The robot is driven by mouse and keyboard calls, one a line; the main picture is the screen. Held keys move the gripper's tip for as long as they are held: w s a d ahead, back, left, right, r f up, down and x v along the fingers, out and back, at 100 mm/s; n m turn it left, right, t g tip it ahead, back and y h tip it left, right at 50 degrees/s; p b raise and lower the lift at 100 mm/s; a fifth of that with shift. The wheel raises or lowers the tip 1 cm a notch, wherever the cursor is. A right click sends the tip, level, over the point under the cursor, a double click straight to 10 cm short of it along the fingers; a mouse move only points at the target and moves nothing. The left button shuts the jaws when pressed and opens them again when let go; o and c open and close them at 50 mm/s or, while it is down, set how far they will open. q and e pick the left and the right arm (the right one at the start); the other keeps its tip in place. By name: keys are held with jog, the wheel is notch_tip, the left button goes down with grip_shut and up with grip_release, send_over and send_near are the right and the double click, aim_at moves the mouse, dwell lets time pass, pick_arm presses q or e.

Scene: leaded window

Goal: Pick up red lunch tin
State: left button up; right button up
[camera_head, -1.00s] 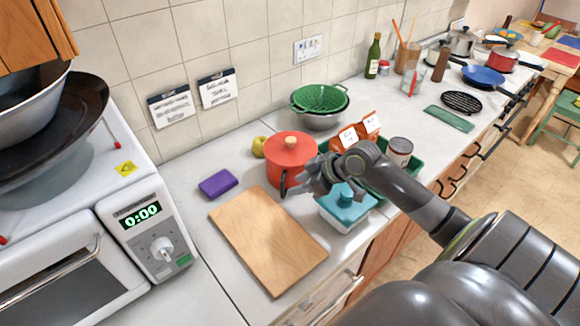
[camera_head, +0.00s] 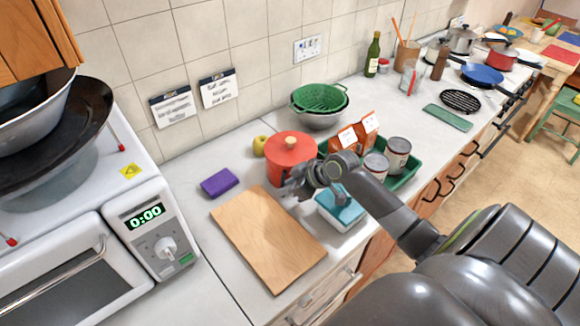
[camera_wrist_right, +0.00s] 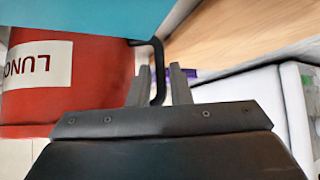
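The red lunch tin (camera_head: 290,160) stands on the counter, with a red lid, a pale knob and a black handle on its side. In the right wrist view its red body (camera_wrist_right: 100,80) with a white label fills the left, and its black bent handle (camera_wrist_right: 158,72) lies between my fingertips. My right gripper (camera_head: 288,186) is beside the tin's front in the head view. In the wrist view its fingers (camera_wrist_right: 162,72) are apart on either side of the handle, with a gap showing. My left gripper is not in view.
A teal-lidded tub (camera_head: 345,212) stands below my right wrist. A wooden board (camera_head: 265,240) lies in front of the tin, and a purple sponge (camera_head: 219,182) to its left. A green tray (camera_head: 405,180) with cans is to the right. A green colander (camera_head: 320,98) is behind.

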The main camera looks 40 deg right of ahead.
grip_shut()
